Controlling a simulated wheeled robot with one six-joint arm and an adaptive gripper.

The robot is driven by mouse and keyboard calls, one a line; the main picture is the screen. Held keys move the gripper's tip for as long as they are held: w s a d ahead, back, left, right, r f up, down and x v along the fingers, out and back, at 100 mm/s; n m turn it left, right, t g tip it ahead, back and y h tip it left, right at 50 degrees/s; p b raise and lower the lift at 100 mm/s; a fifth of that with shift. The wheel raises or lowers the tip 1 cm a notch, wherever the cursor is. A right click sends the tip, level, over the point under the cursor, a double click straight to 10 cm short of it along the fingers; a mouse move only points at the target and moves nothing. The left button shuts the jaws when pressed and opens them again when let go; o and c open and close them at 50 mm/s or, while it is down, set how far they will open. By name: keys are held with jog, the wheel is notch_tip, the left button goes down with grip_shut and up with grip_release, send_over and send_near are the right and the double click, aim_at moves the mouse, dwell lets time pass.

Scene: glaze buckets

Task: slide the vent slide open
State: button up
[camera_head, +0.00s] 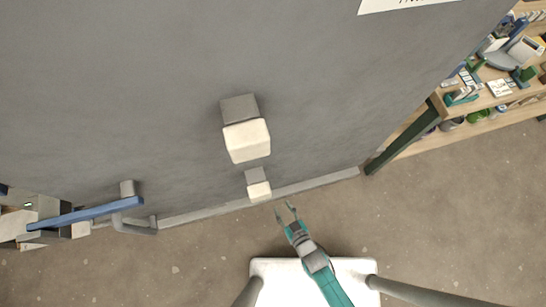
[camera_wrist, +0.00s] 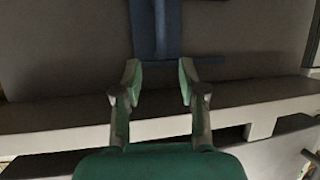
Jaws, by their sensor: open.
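My gripper (camera_head: 287,213) is open and empty in front of the large grey front (camera_head: 130,80), low down. In the wrist view my open gripper (camera_wrist: 158,80) has its fingers on either side of the lower end of a blue upright piece (camera_wrist: 156,25), which seems to lie beyond the fingertips. I cannot tell whether this piece is the vent slide or its handle. In the head view a small white block (camera_head: 258,191) on a grey stem sits just above and left of my gripper. A larger white block (camera_head: 247,140) on a stem is above it.
A blue bar handle (camera_head: 85,214) sticks out at the left of the grey front. A light ledge (camera_wrist: 60,134) runs across the wrist view below the blue piece. A loaded wooden shelf (camera_head: 480,95) stands at the right. The floor (camera_head: 430,220) at the right is clear.

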jog(key=x, duration=1.1)
jog(key=shift+s+a, duration=0.1)
jog(key=shift+a, duration=0.05)
jog(key=shift+c, duration=0.2)
grip_shut()
